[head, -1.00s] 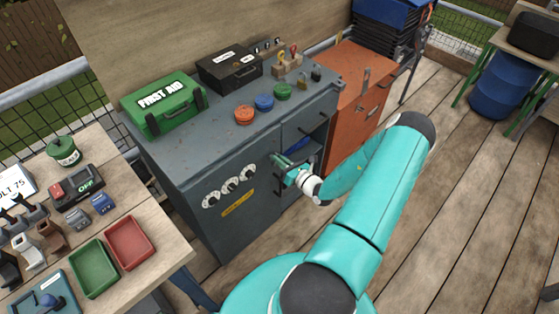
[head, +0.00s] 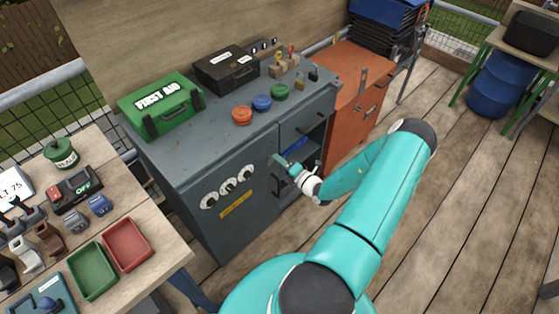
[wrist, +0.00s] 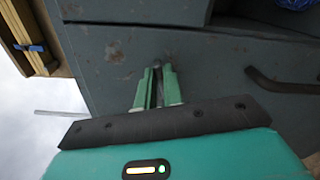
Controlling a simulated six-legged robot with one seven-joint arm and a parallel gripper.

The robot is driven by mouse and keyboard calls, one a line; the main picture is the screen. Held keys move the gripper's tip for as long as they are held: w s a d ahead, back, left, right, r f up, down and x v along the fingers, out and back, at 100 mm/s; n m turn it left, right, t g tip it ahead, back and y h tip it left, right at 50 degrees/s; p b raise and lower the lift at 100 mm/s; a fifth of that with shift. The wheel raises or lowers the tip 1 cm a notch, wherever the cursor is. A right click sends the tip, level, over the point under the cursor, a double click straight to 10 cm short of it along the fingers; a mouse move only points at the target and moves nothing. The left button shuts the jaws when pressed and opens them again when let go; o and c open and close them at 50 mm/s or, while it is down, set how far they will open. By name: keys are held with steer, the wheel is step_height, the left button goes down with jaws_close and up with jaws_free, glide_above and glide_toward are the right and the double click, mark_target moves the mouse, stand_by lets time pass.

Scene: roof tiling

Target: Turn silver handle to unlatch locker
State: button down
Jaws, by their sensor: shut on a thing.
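The grey locker (head: 190,215) stands in the middle of the head view. My gripper (head: 276,159) is at its front, beside the open compartment. In the wrist view my two green fingers (wrist: 158,72) are close together against the grey front, shut on a thin grey part. It appears to be the silver handle, mostly hidden by the fingers. A dark bar handle (head: 279,186) is just below my gripper; it also shows to the right of the fingers in the wrist view (wrist: 285,82).
An orange cabinet (head: 350,110) adjoins at right. A workbench (head: 160,240) with trays stands at left.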

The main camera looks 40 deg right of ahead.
steer(key=shift+f+m, duration=0.2)
steer(key=shift+m, duration=1.5)
steer(key=c, duration=1.5)
jaws_free()
steer(key=shift+s, duration=0.15)
